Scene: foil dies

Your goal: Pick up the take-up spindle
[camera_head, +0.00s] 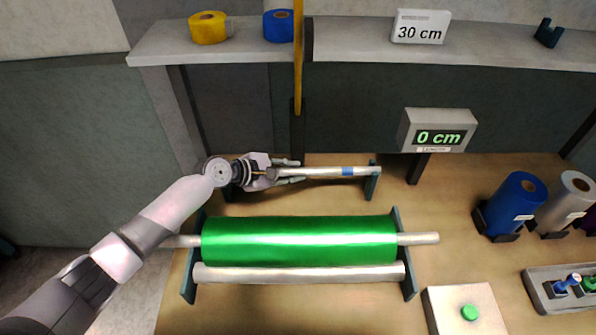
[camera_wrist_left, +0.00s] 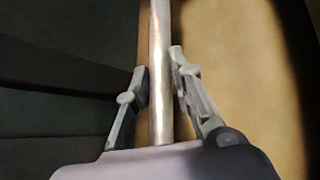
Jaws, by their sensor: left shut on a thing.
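The take-up spindle (camera_head: 325,172), a silver bar with a blue band near its right end, lies roughly level behind the green roll. Its right end is at a dark upright bracket (camera_head: 372,182); I cannot tell whether it still rests there. My left gripper (camera_head: 300,172) is shut on the spindle's left part and hides that end. In the left wrist view the bar (camera_wrist_left: 159,60) runs between the two fingers of the gripper (camera_wrist_left: 158,66). My right gripper is not in view.
A large green foil roll (camera_head: 300,240) sits in front on dark brackets, with a silver roller (camera_head: 300,274) before it. A display (camera_head: 438,131) reads 0 cm. Blue (camera_head: 516,202) and silver (camera_head: 566,202) rolls stand right. A green button box (camera_head: 466,314) is front right.

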